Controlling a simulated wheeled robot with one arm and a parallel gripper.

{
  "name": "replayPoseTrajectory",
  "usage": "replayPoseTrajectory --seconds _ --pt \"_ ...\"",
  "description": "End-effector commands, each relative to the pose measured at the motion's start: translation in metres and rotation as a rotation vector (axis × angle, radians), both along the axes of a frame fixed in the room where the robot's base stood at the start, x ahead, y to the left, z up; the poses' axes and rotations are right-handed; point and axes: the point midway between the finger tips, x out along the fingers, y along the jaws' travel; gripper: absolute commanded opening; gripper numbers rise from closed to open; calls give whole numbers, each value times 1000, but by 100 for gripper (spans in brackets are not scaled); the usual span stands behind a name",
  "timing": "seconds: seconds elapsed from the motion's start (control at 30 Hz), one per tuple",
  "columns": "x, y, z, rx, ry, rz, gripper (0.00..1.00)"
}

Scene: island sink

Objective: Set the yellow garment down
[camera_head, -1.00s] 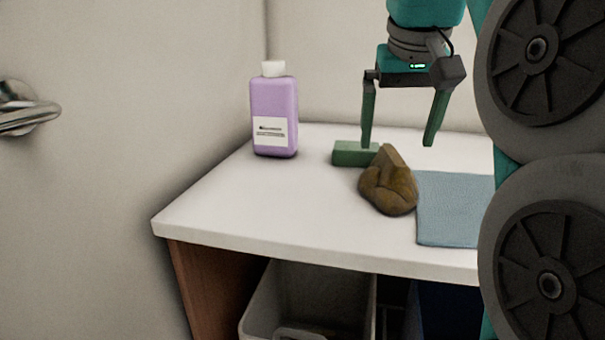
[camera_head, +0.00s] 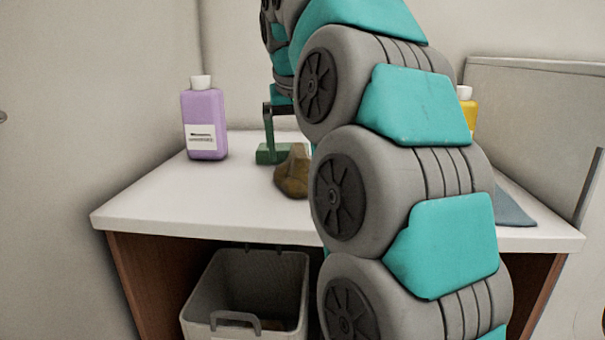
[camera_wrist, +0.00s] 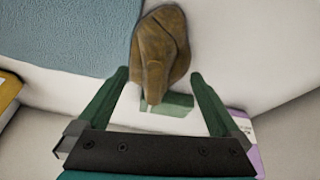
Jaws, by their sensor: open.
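The yellow garment, a crumpled brownish-yellow cloth (camera_head: 291,174), lies on the white counter, its right side hidden behind my arm in the head view. In the wrist view the garment (camera_wrist: 160,50) lies beyond and between my fingertips. My gripper (camera_wrist: 160,76) is open, with nothing held between its fingers. In the head view only one finger shows, above the counter near the garment; the other is hidden by my arm.
A green block (camera_head: 268,155) sits beside the garment. A purple bottle (camera_head: 205,124) stands at the back left and a yellow bottle (camera_head: 467,112) at the back right. A blue cloth (camera_head: 513,209) lies on the right. A grey bin (camera_head: 247,283) stands below. The front left counter is clear.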

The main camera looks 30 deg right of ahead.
Motion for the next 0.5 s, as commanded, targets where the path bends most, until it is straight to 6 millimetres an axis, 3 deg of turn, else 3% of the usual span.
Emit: replayPoseTrajectory --seconds 0.03,0.2,0.43,0.5 --pt "4 -1 -11 1 2 0 100" --pt "15 -6 -31 0 3 -2 100" --pt "16 -7 -31 0 1 -1 100" --pt "16 -7 -31 0 1 -1 94"
